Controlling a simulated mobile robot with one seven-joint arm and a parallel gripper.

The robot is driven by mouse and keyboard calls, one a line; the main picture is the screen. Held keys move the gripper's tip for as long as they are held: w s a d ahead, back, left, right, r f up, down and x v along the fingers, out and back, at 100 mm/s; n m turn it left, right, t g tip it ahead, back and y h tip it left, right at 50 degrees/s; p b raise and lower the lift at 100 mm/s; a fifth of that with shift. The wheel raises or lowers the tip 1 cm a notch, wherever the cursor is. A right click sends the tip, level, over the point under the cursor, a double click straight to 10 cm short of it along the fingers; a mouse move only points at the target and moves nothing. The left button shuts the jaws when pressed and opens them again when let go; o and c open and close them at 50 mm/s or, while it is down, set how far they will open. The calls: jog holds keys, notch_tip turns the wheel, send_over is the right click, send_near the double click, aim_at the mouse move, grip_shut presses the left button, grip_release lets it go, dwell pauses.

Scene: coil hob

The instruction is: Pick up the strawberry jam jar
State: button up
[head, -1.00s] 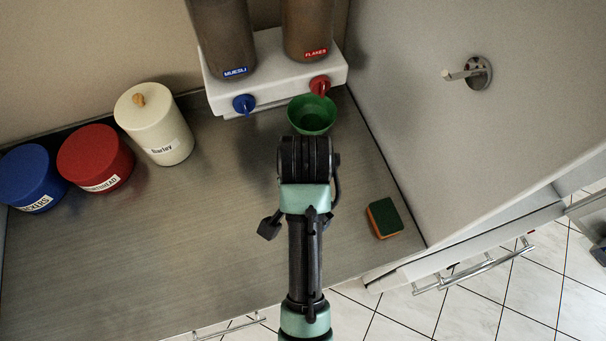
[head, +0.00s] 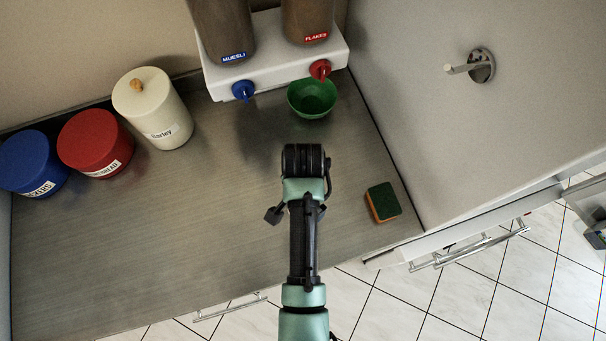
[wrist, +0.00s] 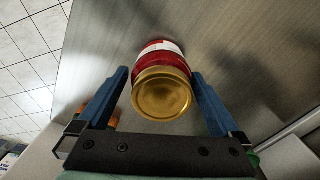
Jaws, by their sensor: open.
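The strawberry jam jar (wrist: 161,85) shows in the wrist view, with a gold lid, a red body and a white label on its far side. Its lid faces the camera. My gripper (wrist: 160,75) is open, with one blue finger on each side of the jar. Small gaps seem to show between the fingers and the jar. In the head view my arm hides the jar, and the fingers cannot be made out there.
A green bowl (head: 312,98) sits below the cereal dispenser (head: 275,62). A green and orange sponge (head: 383,202) lies right of my arm. Blue (head: 30,163), red (head: 95,143) and cream (head: 152,108) canisters stand at left. The counter (head: 130,240) between is clear.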

jog(key=shift+w+f, duration=0.1)
jog(key=shift+f, duration=1.5)
jog(key=shift+w+r, duration=0.1)
grip_shut()
